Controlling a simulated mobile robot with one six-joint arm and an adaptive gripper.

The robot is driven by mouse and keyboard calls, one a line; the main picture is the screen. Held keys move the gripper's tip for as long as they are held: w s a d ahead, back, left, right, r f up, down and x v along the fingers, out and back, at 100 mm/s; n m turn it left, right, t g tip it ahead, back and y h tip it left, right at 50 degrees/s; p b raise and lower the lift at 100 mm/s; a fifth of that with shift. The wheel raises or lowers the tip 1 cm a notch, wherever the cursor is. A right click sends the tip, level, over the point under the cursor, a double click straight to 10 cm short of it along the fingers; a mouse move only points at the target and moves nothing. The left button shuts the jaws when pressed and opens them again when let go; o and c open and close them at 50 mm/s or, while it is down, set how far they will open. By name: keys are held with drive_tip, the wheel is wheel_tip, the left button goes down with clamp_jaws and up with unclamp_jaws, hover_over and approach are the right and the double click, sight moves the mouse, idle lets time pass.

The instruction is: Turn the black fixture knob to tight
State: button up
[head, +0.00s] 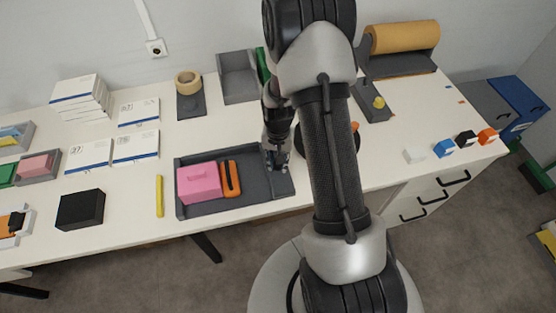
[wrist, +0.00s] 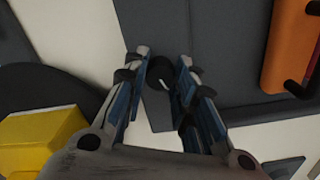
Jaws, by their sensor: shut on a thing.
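The black fixture knob (wrist: 160,74) shows in the wrist view between my two fingers, with a short pale mark on it. It sits by the edge of a dark grey tray (wrist: 225,50). My gripper (wrist: 164,60) is shut on the knob, one finger on each side. In the head view my gripper (head: 276,163) points down at the right end of the grey tray (head: 235,207), and the knob is hidden there or too small to make out. I cannot read any tight marking.
The tray holds a pink block (head: 198,184) and an orange tool (head: 231,178), which also shows in the wrist view (wrist: 288,45). A black round base (head: 347,145) stands right of my gripper. A yellow thing (wrist: 40,138) shows lower left in the wrist view.

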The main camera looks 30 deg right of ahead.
drive_tip(key=shift+m, duration=2.2)
drive_tip(key=o, duration=1.1)
wheel_tip(320, 180, up, 12)
